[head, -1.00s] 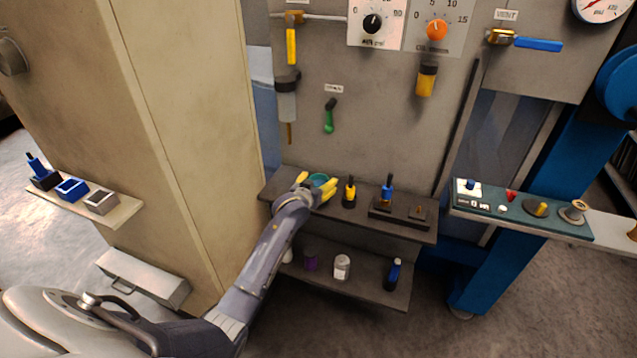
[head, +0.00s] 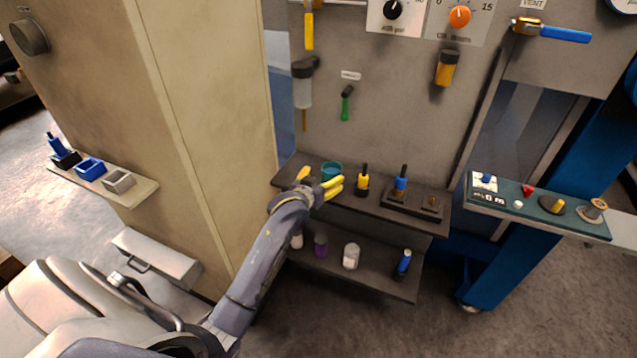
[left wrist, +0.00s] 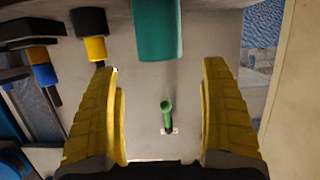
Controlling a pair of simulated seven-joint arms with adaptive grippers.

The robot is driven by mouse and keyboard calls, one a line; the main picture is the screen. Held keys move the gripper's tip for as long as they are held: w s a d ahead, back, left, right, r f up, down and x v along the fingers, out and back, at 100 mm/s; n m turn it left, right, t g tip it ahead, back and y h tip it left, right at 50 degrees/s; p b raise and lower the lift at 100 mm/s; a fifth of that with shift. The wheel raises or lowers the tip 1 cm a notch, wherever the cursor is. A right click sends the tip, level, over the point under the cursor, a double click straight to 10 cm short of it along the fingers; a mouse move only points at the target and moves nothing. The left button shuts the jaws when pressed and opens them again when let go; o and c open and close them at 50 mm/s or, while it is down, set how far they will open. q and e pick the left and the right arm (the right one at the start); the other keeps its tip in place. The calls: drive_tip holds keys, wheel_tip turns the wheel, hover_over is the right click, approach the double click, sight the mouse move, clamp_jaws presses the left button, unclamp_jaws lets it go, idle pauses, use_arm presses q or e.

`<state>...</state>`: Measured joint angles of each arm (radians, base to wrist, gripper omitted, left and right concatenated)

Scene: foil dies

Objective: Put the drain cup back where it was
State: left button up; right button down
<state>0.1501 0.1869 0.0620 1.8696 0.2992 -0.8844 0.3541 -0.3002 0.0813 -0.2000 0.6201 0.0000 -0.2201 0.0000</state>
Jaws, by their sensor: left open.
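The drain cup, a small teal cup (head: 332,170), stands upright at the left end of the dark upper shelf (head: 400,218). My left gripper (head: 320,180), with yellow fingers, is open just in front of the cup. In the left wrist view the cup (left wrist: 157,28) shows at the top, beyond the two spread fingertips (left wrist: 160,75) and apart from them, with nothing between the fingers. The inside of the cup is hard to make out. My right gripper is in neither view.
A yellow-handled tool (head: 362,180) and a blue-handled tool (head: 401,180) stand right of the cup. A green lever (head: 346,103) and a clear filter bowl (head: 303,92) hang on the panel above. The lower shelf (head: 375,279) holds several small containers. A beige cabinet (head: 215,130) stands close on the left.

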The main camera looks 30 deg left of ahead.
use_arm(q)
drive_tip(key=s+d+f+m+g, duration=0.1)
drive_tip(key=s+d+f+g, duration=0.1)
drive_tip(key=s+f, duration=0.95)
drive_tip(key=s+d+f+g+h, duration=0.1)
drive_tip(key=s+d+f+g, duration=0.2)
drive_tip(key=f, duration=1.5)
drive_tip(key=s+d+f+m+g, duration=0.1)
drive_tip(key=s+f+g, duration=0.1)
drive_tip(key=s+f, duration=0.95)
drive_tip(key=s+d+f+m+g, duration=0.1)
drive_tip(key=s+f+g, duration=0.1)
drive_tip(key=s+f, duration=0.5)
drive_tip(key=s+d+f+m+g, duration=0.1)
drive_tip(key=s+f, duration=0.6)
drive_tip(key=s, duration=1.1)
drive_tip(key=s+d+f+m+g, duration=0.1)
drive_tip(key=s+f+g, duration=0.2)
drive_tip(key=s+f, duration=0.4)
drive_tip(key=s, duration=0.5)
drive_tip(key=shift+s+d+f+h, duration=0.2)
drive_tip(key=shift+s+f+h, duration=0.05)
drive_tip(key=shift+s+h, duration=0.1)
